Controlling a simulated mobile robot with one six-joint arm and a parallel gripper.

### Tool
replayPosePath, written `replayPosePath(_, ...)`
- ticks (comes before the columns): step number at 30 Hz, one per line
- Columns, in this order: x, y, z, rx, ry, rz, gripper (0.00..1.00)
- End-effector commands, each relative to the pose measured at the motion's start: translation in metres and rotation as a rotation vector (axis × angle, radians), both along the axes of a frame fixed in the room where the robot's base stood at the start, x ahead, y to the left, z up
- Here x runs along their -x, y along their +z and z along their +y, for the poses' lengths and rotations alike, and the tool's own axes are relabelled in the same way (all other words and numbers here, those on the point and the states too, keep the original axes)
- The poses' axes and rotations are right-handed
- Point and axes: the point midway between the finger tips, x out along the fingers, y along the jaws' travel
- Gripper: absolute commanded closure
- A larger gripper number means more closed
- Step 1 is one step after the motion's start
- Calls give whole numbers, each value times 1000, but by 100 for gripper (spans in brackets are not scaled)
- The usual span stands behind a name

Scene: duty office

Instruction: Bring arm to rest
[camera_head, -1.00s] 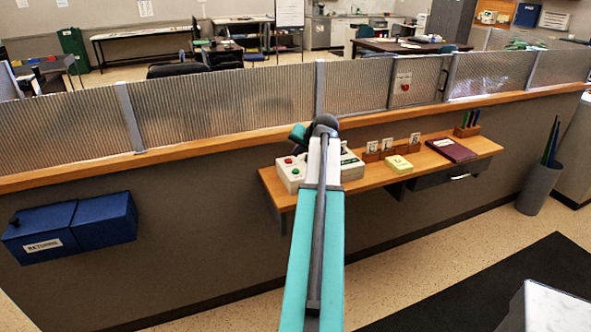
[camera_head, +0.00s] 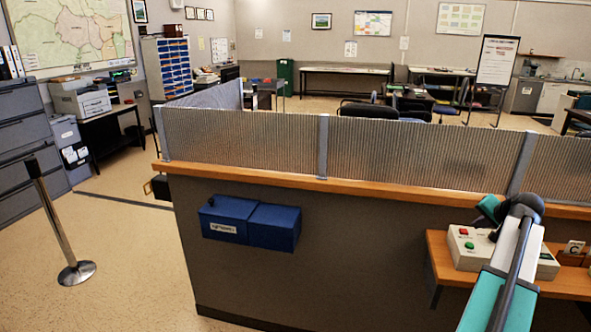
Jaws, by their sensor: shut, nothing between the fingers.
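My arm (camera_head: 508,275) reaches in from the bottom right in the head view. Its teal and white link ends in a dark rounded joint (camera_head: 525,206), with a short teal part to its left. My gripper's fingers cannot be made out; they are hidden behind the arm. The arm's end appears in front of the control box (camera_head: 467,246) with red and green buttons, which sits on the wooden shelf (camera_head: 440,262). Whether the arm touches the box cannot be told.
A counter wall with a wooden ledge (camera_head: 260,180) and ribbed screens (camera_head: 400,155) runs across. A blue returns box (camera_head: 273,228) hangs on it. A post with a round base (camera_head: 76,272) stands at the left. The floor (camera_head: 125,240) between post and counter is clear.

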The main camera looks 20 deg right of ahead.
Motion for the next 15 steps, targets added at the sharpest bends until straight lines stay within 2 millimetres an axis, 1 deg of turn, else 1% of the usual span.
replayPosePath(2,-6,0,4,-1,9,0,100)
replayPosePath(5,-22,-3,15,-2,33,1,100)
replayPosePath(8,-46,-18,33,-18,70,9,100)
replayPosePath(11,-76,-41,59,-42,118,23,100)
replayPosePath(12,-88,-53,70,-54,138,30,100)
replayPosePath(14,-105,-70,89,-71,169,42,100)
replayPosePath(15,-115,-82,102,-82,189,50,100)
